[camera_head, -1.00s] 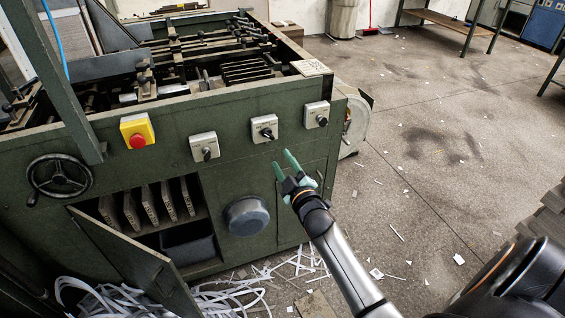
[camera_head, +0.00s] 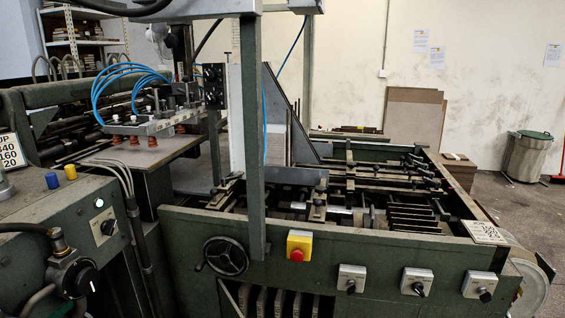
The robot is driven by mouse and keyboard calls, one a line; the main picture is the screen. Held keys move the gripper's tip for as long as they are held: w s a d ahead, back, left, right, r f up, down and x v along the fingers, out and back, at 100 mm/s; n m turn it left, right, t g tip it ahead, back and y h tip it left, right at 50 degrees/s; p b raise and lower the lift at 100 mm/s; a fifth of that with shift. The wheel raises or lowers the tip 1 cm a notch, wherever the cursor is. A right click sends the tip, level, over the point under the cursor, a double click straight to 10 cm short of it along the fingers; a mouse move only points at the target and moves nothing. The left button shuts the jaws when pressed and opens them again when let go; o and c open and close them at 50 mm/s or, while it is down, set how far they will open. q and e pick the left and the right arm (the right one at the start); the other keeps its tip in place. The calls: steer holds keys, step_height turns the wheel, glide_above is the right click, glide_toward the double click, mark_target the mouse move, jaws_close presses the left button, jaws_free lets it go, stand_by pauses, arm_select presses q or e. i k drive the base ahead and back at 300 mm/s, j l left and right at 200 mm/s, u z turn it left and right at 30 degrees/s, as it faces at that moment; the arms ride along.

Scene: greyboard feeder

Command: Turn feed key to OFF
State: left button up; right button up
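Three light grey switch plates sit in a row on the green front panel: a left switch (camera_head: 351,279), a middle switch (camera_head: 417,282) and a right switch (camera_head: 480,286). Each has a dark knob or key. Another switch plate (camera_head: 103,226) with a dark knob is on the control box at the left. The labels are too small to read, so I cannot tell which is the feed key or its setting. Neither of my grippers is in view.
A yellow box with a red stop button (camera_head: 298,246) and a black handwheel (camera_head: 225,256) are on the panel. A large black knob (camera_head: 88,280) is on the left control box. A green post (camera_head: 251,130) rises in front. A bin (camera_head: 527,156) stands at the far right.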

mark_target(486, 297)
steer(key=z, duration=1.3)
